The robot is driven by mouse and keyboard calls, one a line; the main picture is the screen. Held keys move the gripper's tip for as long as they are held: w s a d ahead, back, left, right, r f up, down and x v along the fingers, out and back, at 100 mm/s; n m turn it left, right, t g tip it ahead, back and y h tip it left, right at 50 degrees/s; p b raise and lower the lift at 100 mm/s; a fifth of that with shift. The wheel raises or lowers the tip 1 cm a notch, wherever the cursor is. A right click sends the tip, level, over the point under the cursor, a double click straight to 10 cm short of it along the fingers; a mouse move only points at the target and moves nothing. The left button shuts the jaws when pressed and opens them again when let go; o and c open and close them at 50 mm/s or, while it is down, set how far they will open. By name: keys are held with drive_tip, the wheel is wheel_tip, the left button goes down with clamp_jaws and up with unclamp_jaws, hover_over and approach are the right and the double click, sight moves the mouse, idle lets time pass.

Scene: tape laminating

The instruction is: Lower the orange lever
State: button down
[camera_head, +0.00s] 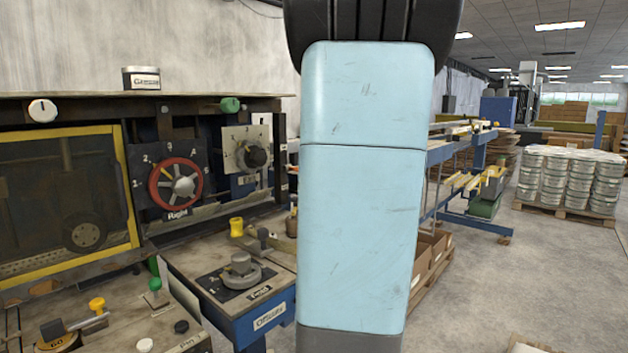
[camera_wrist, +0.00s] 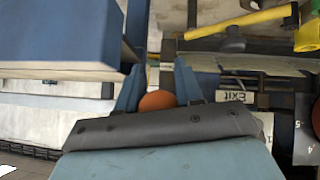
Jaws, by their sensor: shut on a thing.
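The orange lever shows in the wrist view only as a round orange knob (camera_wrist: 157,101). It sits between the two blue fingers of my gripper (camera_wrist: 158,83), which is shut on it. The dark grey edge of my own wrist covers the lower part of the knob. The lever's shaft and its tilt cannot be made out. In the head view my light blue arm link fills the middle, and the lever and my gripper are hidden.
An EXIT label (camera_wrist: 231,96) is right of the knob in the wrist view. A blue box-like part (camera_wrist: 60,35) stands close at the left. In the head view, the machine's red dial (camera_head: 175,185) and grey knob (camera_head: 240,265) stand left of my arm.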

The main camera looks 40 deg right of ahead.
drive_tip(key=shift+w+a+r, duration=0.1)
drive_tip(key=shift+w+a, duration=0.15)
drive_tip(key=shift+w, duration=0.05)
idle(0.5)
drive_tip(key=c, duration=1.1)
unclamp_jaws()
drive_tip(key=shift+o, duration=0.7)
drive_tip(key=shift+w, duration=0.2)
drive_tip(key=shift+o, duration=0.9)
drive_tip(key=shift+s+d, duration=0.1)
drive_tip(key=shift+s, duration=0.1)
drive_tip(key=v, duration=1.3)
drive_tip(key=shift+s, duration=0.3)
